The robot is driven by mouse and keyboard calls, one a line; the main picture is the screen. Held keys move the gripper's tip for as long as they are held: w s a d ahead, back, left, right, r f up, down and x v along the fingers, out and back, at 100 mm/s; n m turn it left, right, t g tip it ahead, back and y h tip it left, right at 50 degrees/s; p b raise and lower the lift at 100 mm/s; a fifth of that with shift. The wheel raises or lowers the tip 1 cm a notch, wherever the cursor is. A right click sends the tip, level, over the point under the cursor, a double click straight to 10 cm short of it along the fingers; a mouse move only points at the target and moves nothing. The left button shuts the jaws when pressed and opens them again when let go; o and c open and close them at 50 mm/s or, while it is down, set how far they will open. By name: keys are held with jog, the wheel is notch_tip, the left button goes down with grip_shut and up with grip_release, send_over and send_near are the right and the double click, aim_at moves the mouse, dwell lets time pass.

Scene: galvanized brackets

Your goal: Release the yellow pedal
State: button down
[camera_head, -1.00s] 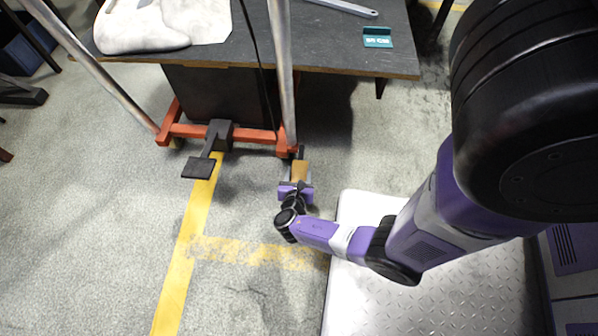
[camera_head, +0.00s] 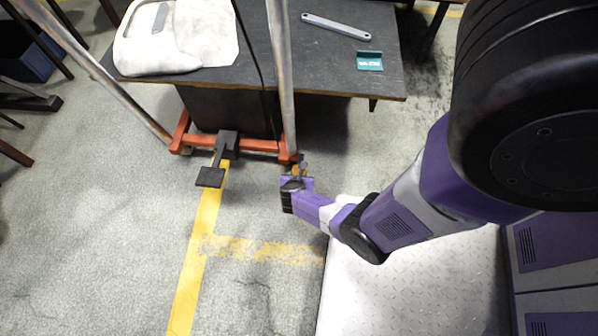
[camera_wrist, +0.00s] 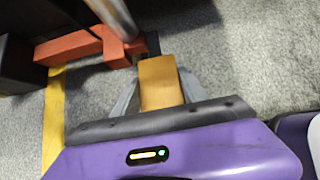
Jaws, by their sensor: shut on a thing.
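The yellow pedal (camera_wrist: 161,82) is a flat yellow-orange bar beside the orange base frame (camera_wrist: 88,46). In the wrist view it lies between the two grey fingers of my gripper (camera_wrist: 158,88), which are shut on it. In the head view my gripper (camera_head: 297,173) is low at the right front corner of the frame, and only a sliver of yellow shows there. The pedal's far end meets a dark part by the foot of the metal post. How it is joined there is hard to see.
A black pedal (camera_head: 210,177) sticks out from the frame's middle. Yellow lines mark the floor. The floor in front is clear.

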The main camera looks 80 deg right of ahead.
jog(key=shift+r, duration=0.15)
jog(key=c, duration=0.6)
grip_release()
jog(key=shift+r, duration=0.1)
jog(key=p+v, duration=0.5)
jog(key=v, duration=0.2)
jog(key=shift+a+r+p, duration=0.15)
jog(key=shift+r+p, duration=0.15)
jog(key=shift+p, duration=0.05)
